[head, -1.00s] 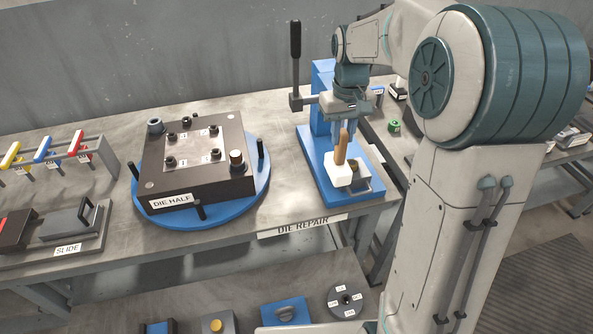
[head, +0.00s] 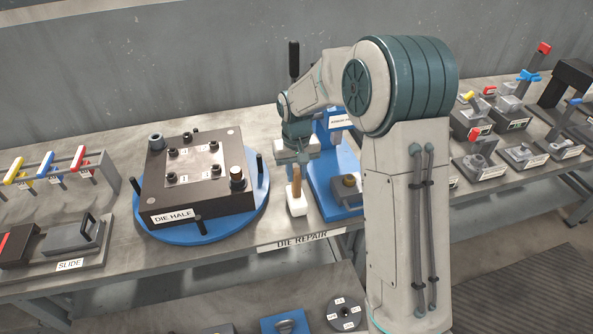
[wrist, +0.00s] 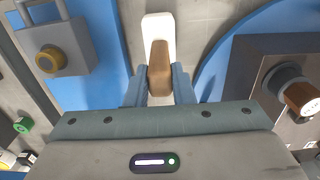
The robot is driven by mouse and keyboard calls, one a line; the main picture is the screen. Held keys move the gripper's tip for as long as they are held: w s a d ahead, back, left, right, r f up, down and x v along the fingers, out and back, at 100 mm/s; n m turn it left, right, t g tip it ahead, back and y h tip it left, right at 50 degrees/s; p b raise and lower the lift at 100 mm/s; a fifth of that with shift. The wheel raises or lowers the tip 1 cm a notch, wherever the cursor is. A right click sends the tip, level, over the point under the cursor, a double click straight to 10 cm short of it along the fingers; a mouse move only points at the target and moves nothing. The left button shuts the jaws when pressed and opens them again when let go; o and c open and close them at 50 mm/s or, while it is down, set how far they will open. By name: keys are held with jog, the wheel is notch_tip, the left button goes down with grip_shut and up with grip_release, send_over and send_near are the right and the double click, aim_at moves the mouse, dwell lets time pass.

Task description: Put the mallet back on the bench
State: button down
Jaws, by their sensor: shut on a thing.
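The mallet has a brown wooden handle and a white head (head: 297,205). It hangs upright, head down, in my gripper (head: 296,166), over the gap between the blue round turntable and the blue press base. In the wrist view my gripper (wrist: 159,85) is shut on the mallet's handle (wrist: 159,66), with the white head (wrist: 157,28) beyond it. The grey bench (head: 110,265), labelled DIE REPAIR at its front edge, lies under it. I cannot tell whether the head touches the bench top.
The black DIE HALF block (head: 195,186) on its blue turntable (head: 262,190) stands close to the left. The blue press base (head: 322,195) with a grey block (head: 346,190) is close to the right. The press lever (head: 294,60) rises behind my gripper.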

jog(key=shift+f, duration=0.25)
jog(key=shift+f, duration=0.15)
jog(key=c, duration=1.3)
grip_release()
jog(key=shift+o, duration=0.2)
jog(key=shift+r, duration=0.2)
notch_tip(320, 180, up, 12)
jog(key=s+d+m+t, duration=0.1)
jog(key=s+d, duration=0.4)
jog(key=s, duration=0.8)
jog(key=s+d+m+t, duration=0.1)
jog(key=s+d, duration=0.5)
jog(key=s, duration=0.7)
jog(key=shift+r+t+b, duration=0.35)
jog(key=shift+t+b, duration=0.05)
jog(key=shift+t, duration=0.1)
